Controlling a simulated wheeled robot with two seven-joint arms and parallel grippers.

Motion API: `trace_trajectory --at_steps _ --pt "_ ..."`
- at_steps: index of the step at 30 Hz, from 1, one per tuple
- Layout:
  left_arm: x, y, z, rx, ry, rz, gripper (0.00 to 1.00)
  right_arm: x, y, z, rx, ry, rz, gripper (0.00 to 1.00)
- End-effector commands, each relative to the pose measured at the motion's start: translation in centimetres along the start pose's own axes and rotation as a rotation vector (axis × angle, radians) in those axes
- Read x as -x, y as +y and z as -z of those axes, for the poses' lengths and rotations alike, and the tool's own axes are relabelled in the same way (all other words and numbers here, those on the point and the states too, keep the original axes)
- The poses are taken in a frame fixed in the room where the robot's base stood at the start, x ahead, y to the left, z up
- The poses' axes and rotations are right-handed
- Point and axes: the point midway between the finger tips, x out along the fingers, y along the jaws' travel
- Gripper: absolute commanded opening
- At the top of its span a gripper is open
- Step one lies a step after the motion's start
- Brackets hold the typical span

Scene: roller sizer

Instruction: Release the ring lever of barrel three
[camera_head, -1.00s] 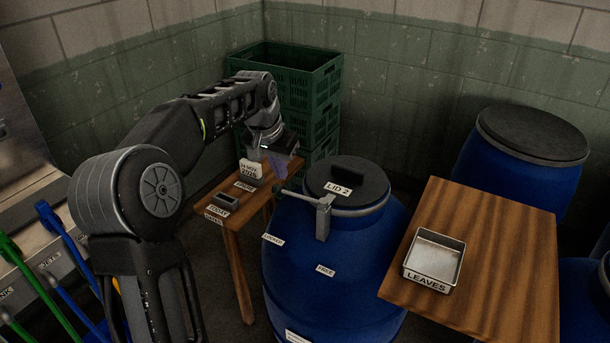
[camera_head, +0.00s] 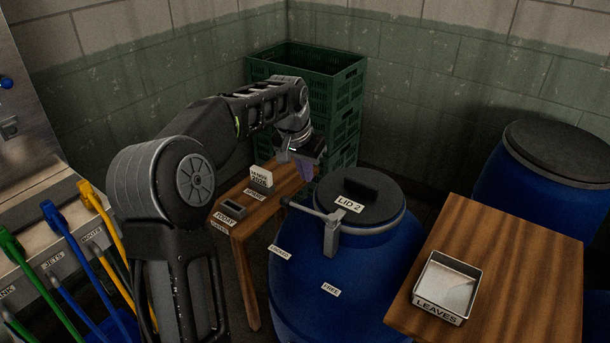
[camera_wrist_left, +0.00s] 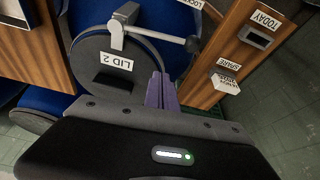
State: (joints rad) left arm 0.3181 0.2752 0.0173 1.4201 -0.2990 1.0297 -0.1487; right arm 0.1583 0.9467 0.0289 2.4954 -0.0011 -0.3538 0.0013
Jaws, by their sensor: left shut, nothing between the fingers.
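A blue barrel (camera_head: 375,275) stands in the middle of the head view, with a dark lid (camera_head: 383,202) marked LID 2. No barrel marked three is readable. Its grey ring lever (camera_head: 312,209) runs left from a bracket, ending in a knob on the side of the upper label, which seems to read LOCKED (camera_head: 280,252). A FREE label (camera_head: 330,289) sits lower right. The lever also shows in the left wrist view (camera_wrist_left: 158,36). My left gripper (camera_head: 305,170), with purple fingers, is shut and empty, behind and above the lever, apart from it. My right gripper is out of view.
Green crates (camera_head: 337,95) are stacked behind. A wooden table (camera_head: 510,270) with a LEAVES tray (camera_head: 441,315) is at right, before another blue barrel (camera_head: 545,195). Coloured handles (camera_head: 103,235) hang at left.

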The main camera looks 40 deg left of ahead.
Motion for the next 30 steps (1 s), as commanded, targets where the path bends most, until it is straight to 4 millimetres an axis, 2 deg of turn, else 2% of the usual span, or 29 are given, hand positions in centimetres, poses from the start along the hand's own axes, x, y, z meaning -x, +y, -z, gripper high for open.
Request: trace_trajectory --at_steps 13,15,21,30 --pt "-8.4 0.1 -0.1 -0.001 -0.005 -0.002 0.00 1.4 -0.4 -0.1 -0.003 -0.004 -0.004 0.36" --pt "-7.5 0.0 -1.1 0.001 -0.001 0.000 0.00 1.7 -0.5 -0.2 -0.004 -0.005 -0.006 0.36" --pt "-6.7 0.0 -3.2 0.000 -0.001 0.000 0.00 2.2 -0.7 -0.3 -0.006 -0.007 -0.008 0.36" --pt "-6.7 0.0 -3.7 -0.001 -0.001 -0.001 0.00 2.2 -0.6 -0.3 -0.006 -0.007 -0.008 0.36"
